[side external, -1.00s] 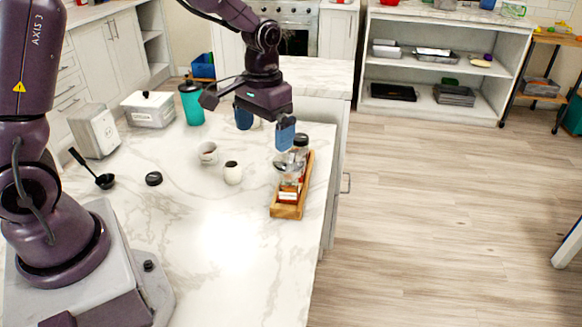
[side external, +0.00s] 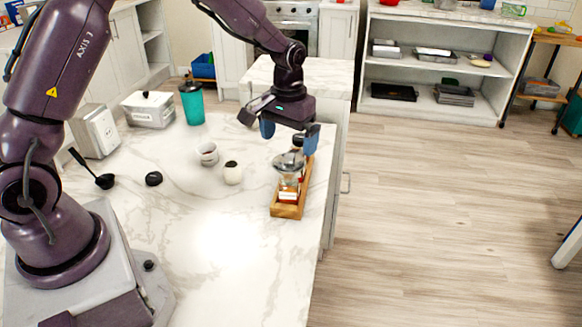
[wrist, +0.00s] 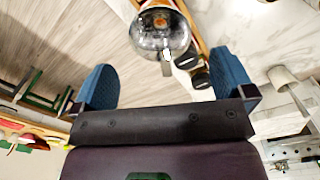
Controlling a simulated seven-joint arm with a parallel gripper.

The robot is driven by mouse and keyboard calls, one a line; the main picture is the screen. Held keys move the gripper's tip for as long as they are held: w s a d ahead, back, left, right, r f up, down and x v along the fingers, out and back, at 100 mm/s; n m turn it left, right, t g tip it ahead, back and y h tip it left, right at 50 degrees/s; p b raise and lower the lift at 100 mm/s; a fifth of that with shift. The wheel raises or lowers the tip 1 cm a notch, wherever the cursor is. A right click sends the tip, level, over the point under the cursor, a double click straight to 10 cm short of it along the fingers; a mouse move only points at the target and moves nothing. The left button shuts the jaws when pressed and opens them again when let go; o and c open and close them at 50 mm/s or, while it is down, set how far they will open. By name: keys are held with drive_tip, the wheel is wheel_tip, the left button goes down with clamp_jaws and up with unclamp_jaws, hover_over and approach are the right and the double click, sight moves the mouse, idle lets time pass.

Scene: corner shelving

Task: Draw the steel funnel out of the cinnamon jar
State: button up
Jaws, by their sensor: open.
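The steel funnel (side external: 288,162) sits mouth up in a glass jar (side external: 288,185) with a pale label and reddish contents. The jar stands in a wooden rack (side external: 286,210) near the counter's right edge. In the wrist view the funnel (wrist: 160,32) shows as a shiny round bowl with an orange-brown spot at its centre. My gripper (side external: 289,138) is open and empty above and behind the funnel, its two blue fingers apart. In the wrist view the gripper (wrist: 165,85) has the funnel beyond its fingertips, touching neither finger.
Dark-lidded jars (wrist: 190,62) stand in the rack beside the funnel. A white shaker (side external: 232,174), a small cup (side external: 208,154), a black lid (side external: 153,179) and a black ladle (side external: 104,181) are on the counter. The front counter is clear.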

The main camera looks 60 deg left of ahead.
sight(289, 165)
drive_tip(key=shift+f, duration=3.8)
drive_tip(key=shift+c, duration=0.2)
drive_tip(key=c, duration=1.1)
drive_tip(key=shift+r, duration=0.15)
drive_tip(key=shift+r, duration=2.85)
